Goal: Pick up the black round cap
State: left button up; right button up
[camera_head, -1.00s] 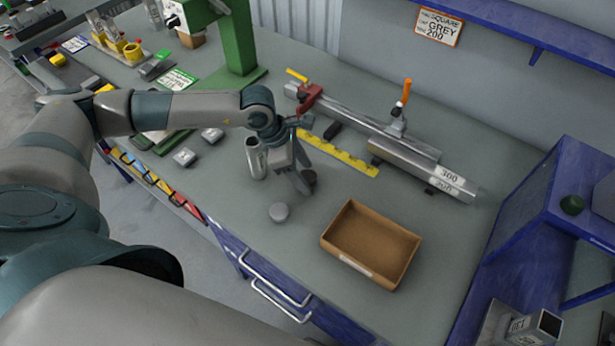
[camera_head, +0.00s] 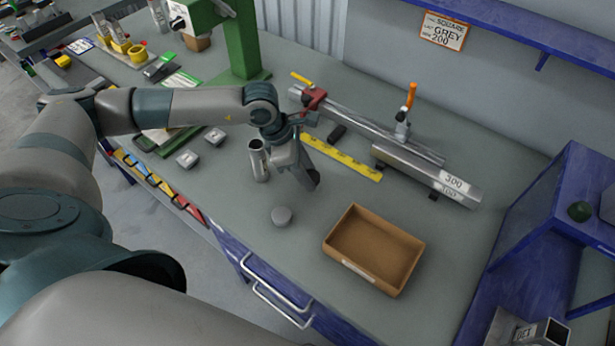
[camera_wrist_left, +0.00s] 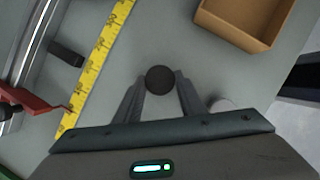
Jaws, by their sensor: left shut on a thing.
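The black round cap (camera_wrist_left: 160,79) sits between the two fingertips of my left gripper (camera_wrist_left: 161,86) in the left wrist view, and the fingers are shut on its sides. In the head view the left gripper (camera_head: 308,182) is over the middle of the table, and the cap (camera_head: 314,177) shows as a dark shape at the fingertips. I cannot tell how far the cap is above the table. My right gripper is not in view.
A brown open box (camera_head: 345,270) stands to the right of the gripper. A yellow ruler (camera_head: 345,162) and a metal rail stop lie behind.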

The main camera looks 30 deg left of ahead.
pick_arm(q)
notch_tip(320, 180, up, 2)
jog(key=shift+r+b, duration=0.15)
jog(key=shift+b, duration=0.65)
jog(key=s+d+r+b, duration=0.4)
jog(key=s+d+r, duration=0.3)
jog(key=d, duration=0.2)
jog(key=shift+s, duration=0.25)
jog(key=a+m+g+y, duration=0.1)
jog(key=m+g, duration=0.1)
jog(key=m, duration=0.6)
jog(key=a+f+m+g+y, duration=0.1)
jog(key=m+g, duration=0.1)
jog(key=m, duration=0.6)
jog(key=w+a+f+m+g+y, duration=0.1)
jog(key=m+g, duration=0.1)
jog(key=m, duration=0.5)
jog(key=shift+a+f+m+g+y, duration=0.2)
jog(key=shift+m+g+y, duration=0.2)
